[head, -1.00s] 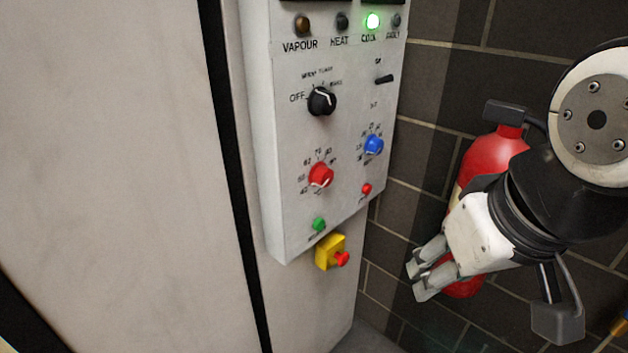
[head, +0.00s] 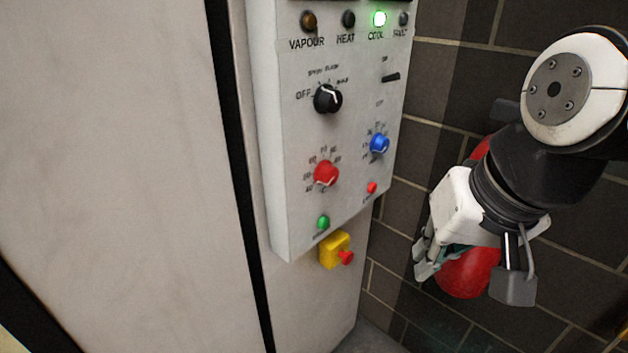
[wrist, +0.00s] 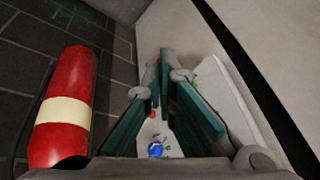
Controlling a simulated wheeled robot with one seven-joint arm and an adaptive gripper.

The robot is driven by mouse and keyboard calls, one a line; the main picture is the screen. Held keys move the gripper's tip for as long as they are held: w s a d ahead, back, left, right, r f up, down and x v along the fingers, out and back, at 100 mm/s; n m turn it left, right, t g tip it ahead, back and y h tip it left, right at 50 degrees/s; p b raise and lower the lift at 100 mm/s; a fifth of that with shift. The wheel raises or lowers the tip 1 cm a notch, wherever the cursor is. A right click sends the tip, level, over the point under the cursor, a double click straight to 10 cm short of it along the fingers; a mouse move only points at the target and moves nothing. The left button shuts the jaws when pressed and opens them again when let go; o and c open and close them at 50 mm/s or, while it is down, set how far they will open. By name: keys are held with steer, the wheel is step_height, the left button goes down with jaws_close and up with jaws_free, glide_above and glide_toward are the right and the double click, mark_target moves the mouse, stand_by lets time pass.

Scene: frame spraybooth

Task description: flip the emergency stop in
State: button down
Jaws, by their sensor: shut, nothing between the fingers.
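The emergency stop is a red mushroom button (head: 346,257) on a yellow box (head: 333,249), mounted low on the cabinet just below the grey control panel. In the head view my gripper (head: 419,266) is to the right of the button and apart from it, with its fingers pointing down and to the left. The gripper is shut and empty. It also shows in the wrist view (wrist: 162,70), where its fingers hide part of the panel and I cannot clearly make out the emergency stop.
The control panel (head: 290,140) carries a black knob (head: 327,99), a red knob (head: 326,174), a blue knob (head: 380,144), a green button (head: 323,222) and a small red button (head: 371,188). A red fire extinguisher (head: 468,275) stands behind my gripper by the dark brick wall.

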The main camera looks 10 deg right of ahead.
mark_target(345, 256)
steer(key=w+f+m+y, duration=0.1)
steer(key=w+f+m, duration=0.4)
steer(key=w+m, duration=0.3)
steer(key=w+f+m+y, duration=0.2)
steer(key=w+f+m, duration=0.35)
steer(key=w, duration=0.45)
steer(key=w+d+f+m, duration=0.3)
steer(key=f+m, duration=0.3)
steer(key=f, duration=0.2)
steer(key=w+d+f+m+g+h+b, duration=0.1)
steer(key=w+d+f+m, duration=0.3)
steer(key=f, duration=0.5)
steer(key=w+m, duration=0.1)
steer(key=m, duration=0.1)
steer(key=shift+d+f+m, duration=0.25)
steer(key=shift+f+m, duration=0.05)
steer(key=shift+m, duration=0.05)
steer(key=w+a+f, duration=0.5)
steer(key=w+f, duration=0.1)
steer(key=f, duration=0.3)
steer(key=shift+b, duration=0.45)
steer(key=shift+w+f, duration=0.1)
